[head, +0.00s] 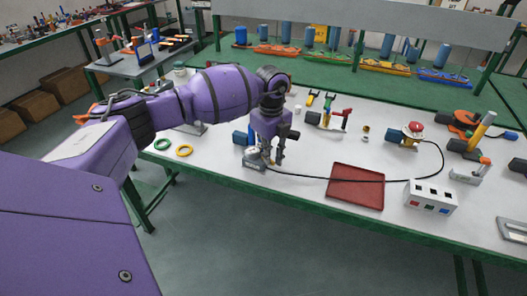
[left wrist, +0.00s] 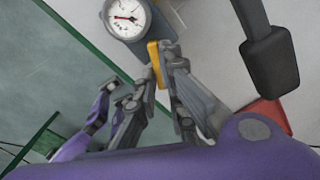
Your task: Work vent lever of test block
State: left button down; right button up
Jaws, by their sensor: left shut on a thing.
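The test block (head: 254,160) stands near the front edge of the white table in the head view, partly hidden by my left gripper (head: 271,160). Its round white gauge (left wrist: 127,17) shows at the top of the left wrist view. The yellow vent lever (left wrist: 154,58) lies beside the gauge, between the fingers of my left gripper (left wrist: 159,72), which is shut on it. The lever itself is too small to make out in the head view.
A black hose (head: 330,178) runs right from the block across a red tray (head: 345,198). A white slotted box (head: 431,194) stands at the right. Green (head: 162,138) and yellow (head: 183,145) rings lie left. Several tools and fittings stand farther back.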

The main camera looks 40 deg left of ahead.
pick_arm(q)
jog(key=n+p, duration=0.1)
jog(key=w+n+p, duration=0.1)
jog(key=n, duration=0.1)
jog(key=shift+d+r, duration=0.1)
jog(key=shift+r, duration=0.2)
jog(key=shift+w+n+p, duration=0.2)
jog(key=shift+n+p, duration=0.15)
jog(key=shift+n, duration=0.35)
jog(key=shift+w+f+n, duration=0.1)
jog(key=shift+f+n, duration=0.05)
jog(key=shift+n, duration=0.35)
pick_arm(e)
jog(key=r, duration=0.2)
jog(key=w+r, duration=0.1)
jog(key=shift+d+r, duration=0.1)
jog(key=shift+r, duration=0.25)
pick_arm(q)
jog(key=shift+f, duration=0.15)
pick_arm(e)
jog(key=shift+w+r, duration=0.25)
pick_arm(q)
jog(key=c, duration=2.1)
grip_release()
pick_arm(e)
jog(key=shift+w+t, duration=0.1)
jog(key=shift+t, duration=0.2)
pick_arm(q)
notch_tip(320, 180, up, 12)
jog(key=shift+r, duration=0.1)
